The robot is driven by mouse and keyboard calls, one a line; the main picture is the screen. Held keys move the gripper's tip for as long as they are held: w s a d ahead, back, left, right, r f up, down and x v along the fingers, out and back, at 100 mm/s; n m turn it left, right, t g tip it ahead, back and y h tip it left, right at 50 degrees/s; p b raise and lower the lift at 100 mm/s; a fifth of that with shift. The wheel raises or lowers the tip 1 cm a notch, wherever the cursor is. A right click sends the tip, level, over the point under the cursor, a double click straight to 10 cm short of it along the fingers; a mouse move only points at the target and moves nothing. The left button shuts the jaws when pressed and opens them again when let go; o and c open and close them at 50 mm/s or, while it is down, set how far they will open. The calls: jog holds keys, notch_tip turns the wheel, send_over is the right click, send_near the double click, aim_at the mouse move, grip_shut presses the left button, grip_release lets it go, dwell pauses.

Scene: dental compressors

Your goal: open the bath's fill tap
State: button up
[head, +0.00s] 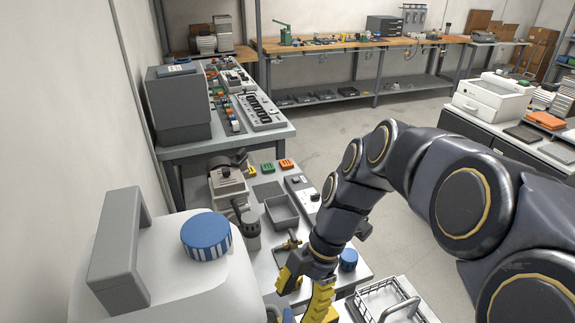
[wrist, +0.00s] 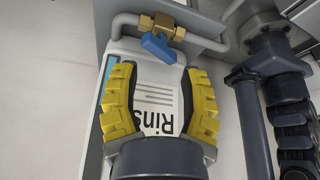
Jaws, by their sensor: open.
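In the wrist view a brass tap (wrist: 160,24) with a blue lever handle (wrist: 158,46) sits on a grey pipe (wrist: 205,41). The handle lies aslant just beyond the fingertips, roughly centred between them. My gripper (wrist: 159,72) is open and empty, its yellow fingers on both sides of a white label (wrist: 157,100) reading "Rins", partly hidden. In the head view my gripper (head: 297,303) is low in the picture, right of a large white container with a blue cap (head: 206,236). A scrap of blue shows by the fingers; I cannot tell if it is the handle.
A brass fitting (head: 289,243) stands on the bench behind my gripper, near a grey tray (head: 282,211) and a blue knob (head: 348,259). A wire basket (head: 382,300) is at right. In the wrist view dark cylindrical parts (wrist: 285,95) stand at right.

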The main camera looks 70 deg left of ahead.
jog(key=w+a+r+m+y, duration=0.2)
jog(key=a+r+m+y, duration=0.5)
jog(key=r, duration=0.5)
jog(key=w+a+r+m+y, duration=0.3)
jog(key=a+r+m+y, duration=0.5)
jog(key=a+r, duration=0.4)
jog(key=shift+w+a+r+m, duration=0.3)
jog(key=shift+r+m, duration=0.25)
jog(key=shift+m, duration=0.35)
